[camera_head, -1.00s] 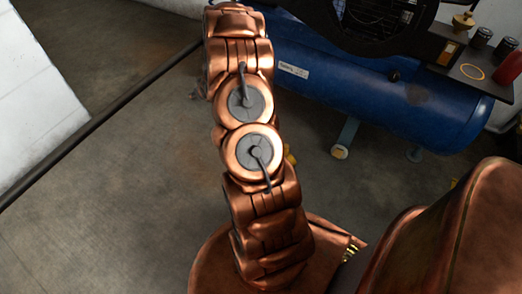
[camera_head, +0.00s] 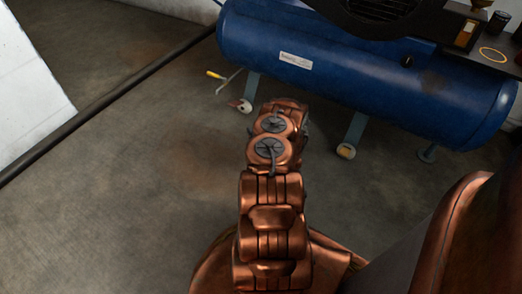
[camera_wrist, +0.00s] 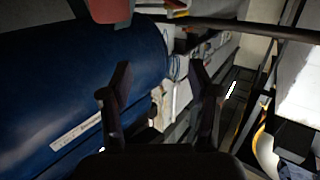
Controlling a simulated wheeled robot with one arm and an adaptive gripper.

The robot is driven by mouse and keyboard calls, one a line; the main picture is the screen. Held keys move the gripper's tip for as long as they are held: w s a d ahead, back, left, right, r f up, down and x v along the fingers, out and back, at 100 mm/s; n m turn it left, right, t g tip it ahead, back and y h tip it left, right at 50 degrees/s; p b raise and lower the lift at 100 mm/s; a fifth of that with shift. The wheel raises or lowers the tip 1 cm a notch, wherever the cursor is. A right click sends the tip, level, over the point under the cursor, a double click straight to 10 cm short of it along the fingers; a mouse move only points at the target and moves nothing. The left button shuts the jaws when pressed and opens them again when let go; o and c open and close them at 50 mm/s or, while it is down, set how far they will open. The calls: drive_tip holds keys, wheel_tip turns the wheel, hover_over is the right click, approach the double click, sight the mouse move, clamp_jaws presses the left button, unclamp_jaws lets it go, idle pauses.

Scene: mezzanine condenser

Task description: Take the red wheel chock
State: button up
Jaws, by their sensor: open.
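I cannot make out the red wheel chock for certain. A dull red object (camera_wrist: 110,9) shows at the top edge of the wrist view, cut off by the frame; I cannot tell what it is. My gripper (camera_wrist: 160,88) is open and empty in the wrist view, its two dark fingers spread apart. It points past the side of the blue tank (camera_wrist: 85,75), with no object between its fingertips. In the head view my gripper is hidden behind my arm, which reaches toward the blue tank (camera_head: 350,75).
A yellow-handled tool (camera_head: 216,75) lies by the tank's left foot (camera_head: 241,105). Another tank foot (camera_head: 347,151) stands further right. The concrete floor (camera_head: 130,190) at left is open. White boxes (camera_wrist: 178,95) show beyond my fingers.

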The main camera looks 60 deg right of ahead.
drive_tip(key=s+f+m+h+b, duration=0.1)
drive_tip(key=s+f+b, duration=0.2)
drive_tip(key=s+f, duration=0.4)
drive_tip(key=shift+h, duration=0.4)
drive_tip(key=shift+w+a+r+b+x, duration=0.15)
drive_tip(key=shift+b+x, duration=0.6)
drive_tip(key=shift+x, duration=0.5)
drive_tip(key=shift+a+r+b+x, duration=0.1)
drive_tip(key=shift+b+x, duration=0.6)
drive_tip(key=shift+x, duration=0.6)
drive_tip(key=shift+w+a+r+b+x, duration=0.15)
drive_tip(key=shift+b+x, duration=0.6)
drive_tip(key=shift+x, duration=0.5)
drive_tip(key=shift+d, duration=0.1)
clamp_jaws()
